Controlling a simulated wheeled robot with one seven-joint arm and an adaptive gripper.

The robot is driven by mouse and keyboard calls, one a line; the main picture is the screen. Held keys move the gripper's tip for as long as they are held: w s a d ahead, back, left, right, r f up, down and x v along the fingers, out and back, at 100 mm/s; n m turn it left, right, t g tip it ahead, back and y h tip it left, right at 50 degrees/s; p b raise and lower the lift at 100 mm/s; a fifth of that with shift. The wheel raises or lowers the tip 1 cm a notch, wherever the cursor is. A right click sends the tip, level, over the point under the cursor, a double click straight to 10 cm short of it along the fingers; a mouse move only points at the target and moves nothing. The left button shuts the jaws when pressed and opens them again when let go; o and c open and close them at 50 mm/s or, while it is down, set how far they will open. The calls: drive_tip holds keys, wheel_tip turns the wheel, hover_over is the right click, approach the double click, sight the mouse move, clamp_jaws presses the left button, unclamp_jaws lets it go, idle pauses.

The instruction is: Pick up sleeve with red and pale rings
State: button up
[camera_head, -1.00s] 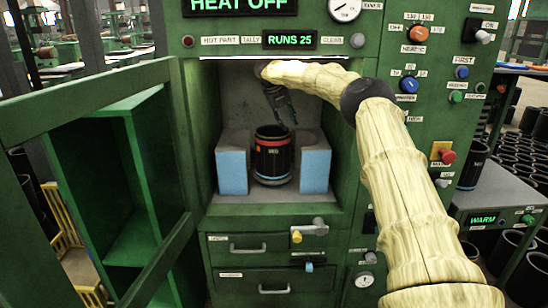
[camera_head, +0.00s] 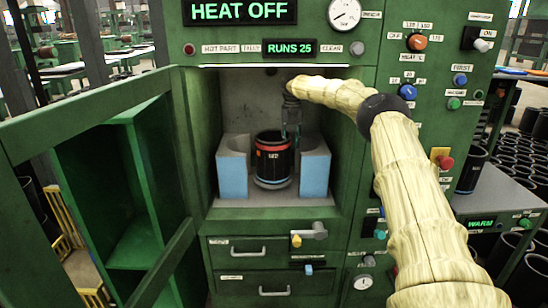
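The black sleeve with a red ring and a pale ring (camera_head: 272,164) stands upright in the open green chamber, between two blue-fronted blocks (camera_head: 232,174) and (camera_head: 314,172). My gripper (camera_head: 290,136) points down at the sleeve's right rear rim. One finger shows near the rim; the sleeve hides part of the gripper, so I cannot tell whether it is open or touching. My arm, in a pale yellow cover, reaches in from the right.
The chamber door (camera_head: 100,120) hangs open at the left. A lever with a yellow knob (camera_head: 297,241) and drawers lie below the chamber. Another dark sleeve (camera_head: 472,170) stands on the right-hand bench marked WARM. The panel reads HEAT OFF.

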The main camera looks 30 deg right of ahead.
sight(290, 150)
drive_tip(key=f, duration=0.3)
drive_tip(key=f+p, duration=0.1)
drive_tip(key=f, duration=0.1)
drive_tip(key=shift+w, duration=0.25)
drive_tip(key=shift+a, duration=0.1)
clamp_jaws()
drive_tip(key=shift+r, duration=0.15)
